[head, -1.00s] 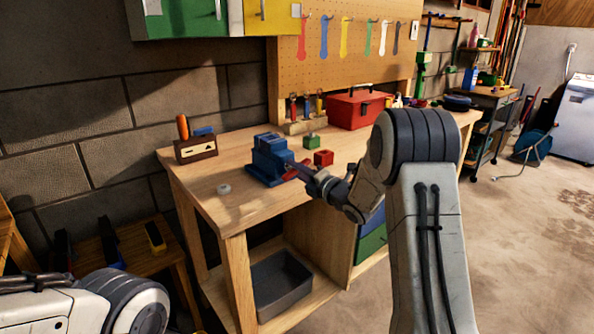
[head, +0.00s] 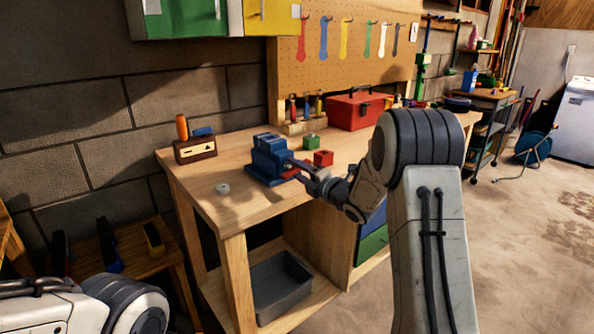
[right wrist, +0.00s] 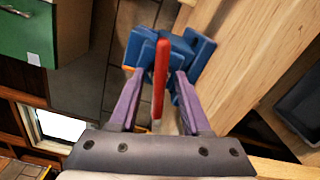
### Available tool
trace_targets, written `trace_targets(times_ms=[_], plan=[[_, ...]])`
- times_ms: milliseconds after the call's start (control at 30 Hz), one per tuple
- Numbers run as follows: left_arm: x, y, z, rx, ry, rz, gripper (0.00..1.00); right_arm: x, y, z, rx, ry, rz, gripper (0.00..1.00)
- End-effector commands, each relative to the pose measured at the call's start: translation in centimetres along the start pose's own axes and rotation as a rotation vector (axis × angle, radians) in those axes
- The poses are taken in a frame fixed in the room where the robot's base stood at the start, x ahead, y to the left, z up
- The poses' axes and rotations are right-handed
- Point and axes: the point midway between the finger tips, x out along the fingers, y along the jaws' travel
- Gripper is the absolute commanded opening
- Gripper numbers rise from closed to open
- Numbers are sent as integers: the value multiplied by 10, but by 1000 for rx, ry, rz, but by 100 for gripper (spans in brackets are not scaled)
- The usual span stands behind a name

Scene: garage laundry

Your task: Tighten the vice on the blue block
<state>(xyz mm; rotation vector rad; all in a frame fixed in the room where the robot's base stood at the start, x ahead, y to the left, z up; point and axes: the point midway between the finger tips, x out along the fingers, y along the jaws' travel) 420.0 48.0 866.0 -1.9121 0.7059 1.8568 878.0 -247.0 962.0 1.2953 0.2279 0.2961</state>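The blue vice (head: 268,160) stands near the front left edge of the wooden workbench. Its red handle bar (head: 290,173) faces my right gripper (head: 302,169). In the right wrist view the red bar (right wrist: 160,75) lies between the two purple fingers of my right gripper (right wrist: 156,85), with a gap on either side. The fingers are open around the bar. The blue vice body (right wrist: 190,55) is just beyond them. I cannot tell the blue block apart from the blue vice and its jaws. My left gripper is out of view; only part of my left arm shows.
On the workbench (head: 232,206) are a red block (head: 323,158), a green block (head: 311,142), a red toolbox (head: 358,110), a white ring (head: 223,188) and a brown holder (head: 195,150). A grey bin (head: 280,290) sits on the lower shelf. The bench front left is mostly clear.

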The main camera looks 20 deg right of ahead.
Motion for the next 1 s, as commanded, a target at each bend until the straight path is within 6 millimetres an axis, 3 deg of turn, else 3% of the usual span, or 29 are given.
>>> trace_targets(times_ms=[167,600,1000], plan=[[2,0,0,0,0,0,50,-14,-1,1,0,-1,-2,48],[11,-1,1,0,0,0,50,-93,-1,2,0,-3,-1,48],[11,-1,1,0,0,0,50,-105,0,0,0,0,0,48]])
